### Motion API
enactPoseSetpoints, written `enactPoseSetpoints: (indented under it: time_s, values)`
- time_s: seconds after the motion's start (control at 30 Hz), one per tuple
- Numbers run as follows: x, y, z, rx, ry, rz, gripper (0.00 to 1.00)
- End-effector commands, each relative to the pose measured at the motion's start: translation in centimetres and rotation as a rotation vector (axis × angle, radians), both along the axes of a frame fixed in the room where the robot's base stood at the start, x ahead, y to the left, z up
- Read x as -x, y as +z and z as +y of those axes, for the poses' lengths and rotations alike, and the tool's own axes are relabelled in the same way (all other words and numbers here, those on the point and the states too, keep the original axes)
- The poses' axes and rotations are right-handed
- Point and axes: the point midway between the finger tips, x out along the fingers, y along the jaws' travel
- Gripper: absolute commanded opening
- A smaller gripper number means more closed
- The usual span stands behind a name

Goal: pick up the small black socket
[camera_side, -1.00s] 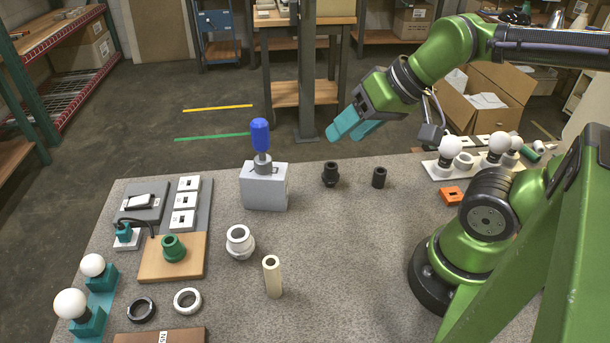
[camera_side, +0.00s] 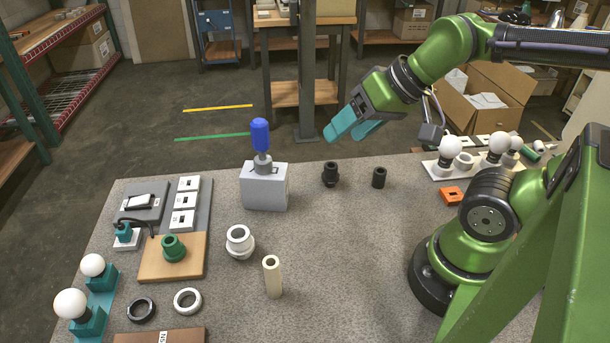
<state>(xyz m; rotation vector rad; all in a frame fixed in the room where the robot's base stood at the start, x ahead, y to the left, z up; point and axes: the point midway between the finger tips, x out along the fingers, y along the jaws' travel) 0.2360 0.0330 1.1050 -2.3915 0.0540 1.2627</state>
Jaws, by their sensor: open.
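A small black cylinder (camera_side: 379,177), which looks like the small black socket, stands upright near the far edge of the grey table. A larger, stepped black socket (camera_side: 330,174) stands to its left. My gripper (camera_side: 347,131), with teal fingers, is open and empty. It hangs in the air above the two black parts in the picture, tilted down to the left. Neither black part is touched or hidden.
A grey block (camera_side: 264,186) with a blue-handled piece stands left of the black parts. A white socket (camera_side: 240,242) and a cream tube (camera_side: 272,277) stand nearer. An orange part (camera_side: 450,196) lies right. The table's middle is clear.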

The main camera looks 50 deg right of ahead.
Motion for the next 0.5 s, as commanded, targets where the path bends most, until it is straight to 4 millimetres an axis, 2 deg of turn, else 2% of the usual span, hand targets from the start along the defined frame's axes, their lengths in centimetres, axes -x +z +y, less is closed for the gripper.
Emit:
enactPoseSetpoints:
  time_s: [0.13,0.27,0.5]
  values:
    - [-0.4,-0.9,-0.1,-0.004,-0.004,0.044,0.61]
    - [-2.4,-1.7,-1.2,-0.013,-0.033,0.135,0.61]
    - [-8.0,-3.9,-6.2,-0.014,-0.196,0.410,0.61]
